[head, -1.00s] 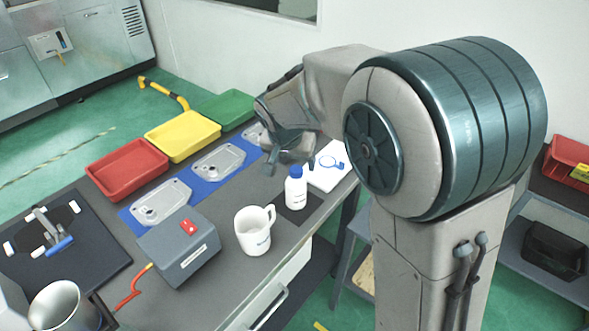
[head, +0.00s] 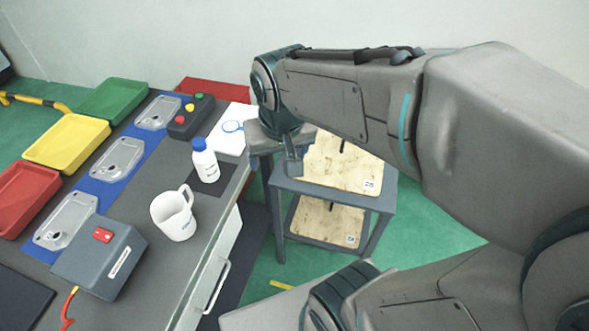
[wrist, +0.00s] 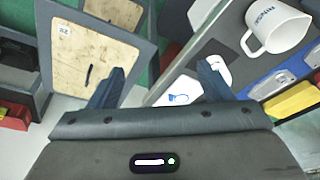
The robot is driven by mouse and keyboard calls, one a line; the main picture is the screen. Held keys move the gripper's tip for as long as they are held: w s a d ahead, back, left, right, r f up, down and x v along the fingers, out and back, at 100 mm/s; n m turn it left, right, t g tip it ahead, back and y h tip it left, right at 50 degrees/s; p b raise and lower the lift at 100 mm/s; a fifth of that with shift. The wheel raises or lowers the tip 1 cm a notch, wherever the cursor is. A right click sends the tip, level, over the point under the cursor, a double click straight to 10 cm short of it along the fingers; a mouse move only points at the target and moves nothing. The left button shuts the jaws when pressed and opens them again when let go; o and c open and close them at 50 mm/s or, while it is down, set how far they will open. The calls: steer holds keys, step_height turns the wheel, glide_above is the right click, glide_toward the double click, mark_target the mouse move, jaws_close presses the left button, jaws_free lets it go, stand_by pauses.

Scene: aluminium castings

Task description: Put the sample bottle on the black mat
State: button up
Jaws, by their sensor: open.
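The sample bottle (head: 205,162), white with a blue cap, stands upright on the black mat (head: 228,174) near the bench's right edge. My gripper (head: 292,165) is right of the bottle and apart from it, beyond the bench edge and in front of the wooden-topped shelf stand. In the wrist view my gripper (wrist: 158,88) has its two fingers spread with nothing held between them.
A white mug (head: 174,214) stands nearer than the bottle. A white sheet with a blue ring (head: 233,127) and a button box (head: 191,117) lie behind it. A grey box (head: 100,258), metal castings and coloured trays fill the left. The shelf stand (head: 340,165) is beside the bench.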

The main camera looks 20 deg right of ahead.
steer(key=shift+n, duration=0.4)
steer(key=s, duration=0.1)
steer(key=s+d, duration=0.1)
steer(key=s, duration=0.1)
steer(key=s+f, duration=0.1)
steer(key=s, duration=0.1)
steer(key=shift+s+d, duration=0.15)
steer(key=shift+d, duration=0.2)
stand_by(0.4)
